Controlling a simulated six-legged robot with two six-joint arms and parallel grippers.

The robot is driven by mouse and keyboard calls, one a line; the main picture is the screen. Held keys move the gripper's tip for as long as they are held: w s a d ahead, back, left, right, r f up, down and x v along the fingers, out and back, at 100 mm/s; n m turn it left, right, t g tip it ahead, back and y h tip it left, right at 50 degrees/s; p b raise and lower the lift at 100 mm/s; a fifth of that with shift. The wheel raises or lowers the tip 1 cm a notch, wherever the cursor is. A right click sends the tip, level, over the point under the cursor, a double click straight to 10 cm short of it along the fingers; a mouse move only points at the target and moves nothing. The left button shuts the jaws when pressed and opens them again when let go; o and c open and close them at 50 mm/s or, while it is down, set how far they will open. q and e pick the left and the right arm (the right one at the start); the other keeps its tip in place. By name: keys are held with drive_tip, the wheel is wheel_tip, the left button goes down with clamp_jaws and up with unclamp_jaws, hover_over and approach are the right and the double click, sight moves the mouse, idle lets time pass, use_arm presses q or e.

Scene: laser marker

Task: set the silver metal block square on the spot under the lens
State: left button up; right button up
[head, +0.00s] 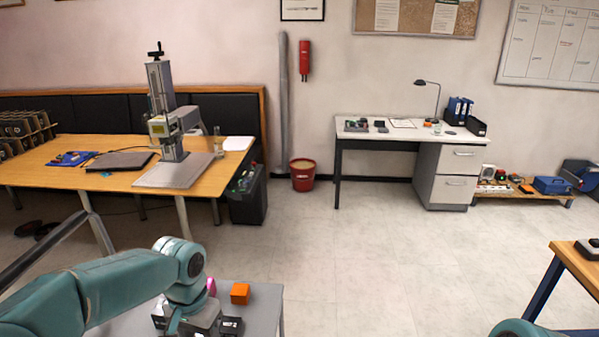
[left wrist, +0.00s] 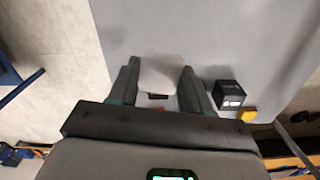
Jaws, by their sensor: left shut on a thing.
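The silver metal block (left wrist: 160,76) shows pale between the two fingers of my left gripper (left wrist: 159,70) in the left wrist view. The gripper is shut on it, over a grey tabletop (left wrist: 240,45). In the head view my left gripper (head: 200,322) is low at the bottom, by the grey table (head: 262,302); its fingers and the block cannot be made out there. The laser marker (head: 162,100) stands on the wooden bench at the left, with its head above a flat grey base plate (head: 165,176). The lens and the spot are too small to tell. My right gripper is out of view.
An orange cube (head: 240,293) and a dark labelled block (head: 231,326) are beside my left gripper. The wooden bench (head: 115,180) also carries a dark flat item (head: 120,160) and a blue item (head: 73,158). Open floor (head: 380,250) lies to the right.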

use_arm(q)
drive_tip(key=shift+w+d+n, duration=0.1)
drive_tip(key=shift+w+n, duration=0.1)
drive_tip(key=shift+n, duration=1)
drive_tip(key=shift+s+a+f+n, duration=0.1)
drive_tip(key=shift+s+a+n, duration=0.1)
drive_tip(key=shift+s+n, duration=0.1)
drive_tip(key=s+f, duration=0.2)
drive_tip(key=f, duration=0.1)
drive_tip(key=s+f, duration=0.1)
drive_tip(key=shift+d+f, duration=0.2)
drive_tip(key=shift+f, duration=0.05)
drive_tip(key=shift+s, duration=0.15)
